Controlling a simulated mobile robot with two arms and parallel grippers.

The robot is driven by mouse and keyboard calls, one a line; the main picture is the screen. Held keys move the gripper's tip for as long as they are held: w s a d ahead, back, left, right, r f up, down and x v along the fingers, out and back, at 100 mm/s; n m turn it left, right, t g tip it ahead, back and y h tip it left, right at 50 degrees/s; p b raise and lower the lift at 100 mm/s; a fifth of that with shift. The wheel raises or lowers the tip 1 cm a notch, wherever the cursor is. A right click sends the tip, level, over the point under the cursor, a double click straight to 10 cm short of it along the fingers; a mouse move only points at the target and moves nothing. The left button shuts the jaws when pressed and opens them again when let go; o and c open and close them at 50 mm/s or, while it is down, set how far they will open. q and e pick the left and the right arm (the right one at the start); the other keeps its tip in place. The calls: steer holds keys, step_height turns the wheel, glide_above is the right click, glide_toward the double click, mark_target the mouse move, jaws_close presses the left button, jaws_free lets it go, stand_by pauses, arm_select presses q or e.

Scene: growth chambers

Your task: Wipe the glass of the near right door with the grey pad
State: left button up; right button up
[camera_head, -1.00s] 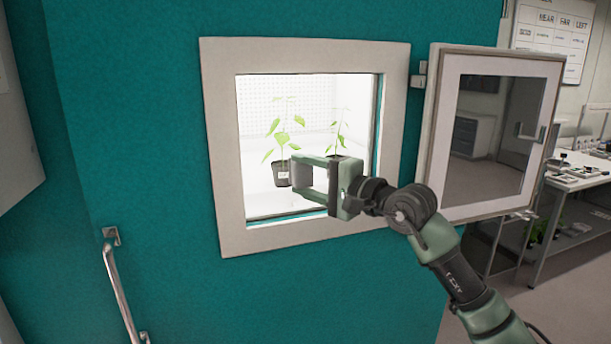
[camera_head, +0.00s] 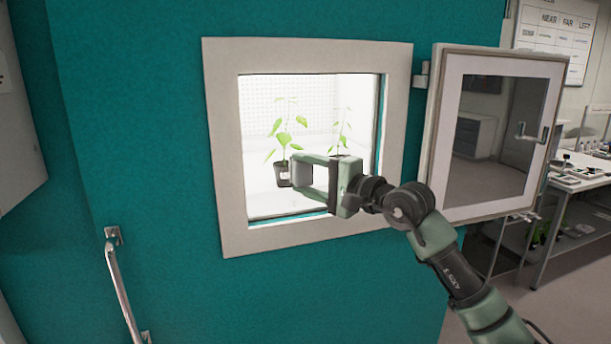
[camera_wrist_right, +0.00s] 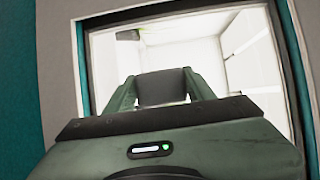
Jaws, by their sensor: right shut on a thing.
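My right gripper (camera_head: 296,172) is in front of the bright square opening in the teal chamber wall. In the right wrist view, its fingers (camera_wrist_right: 162,84) are shut on a dark grey block, which appears to be the grey pad (camera_wrist_right: 162,90). My left gripper is not in view.
Potted plants stand inside the lit chamber; one black pot (camera_head: 282,172) shows beside the gripper. A pale frame (camera_head: 228,150) surrounds the opening. A metal handle (camera_head: 122,285) is at lower left. A bench (camera_head: 580,175) and whiteboard (camera_head: 557,38) are behind the door.

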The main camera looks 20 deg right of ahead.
steer(key=shift+w, duration=0.25)
steer(key=shift+d+f+b, duration=0.1)
steer(key=shift+d+b, duration=0.65)
steer(key=shift+d, duration=0.1)
steer(key=shift+d+b, duration=0.55)
steer(key=shift+d, duration=0.6)
steer(key=shift+w, duration=0.1)
steer(key=shift+a+r, duration=0.25)
steer(key=shift+a, duration=1.75)
steer(key=shift+f, duration=0.1)
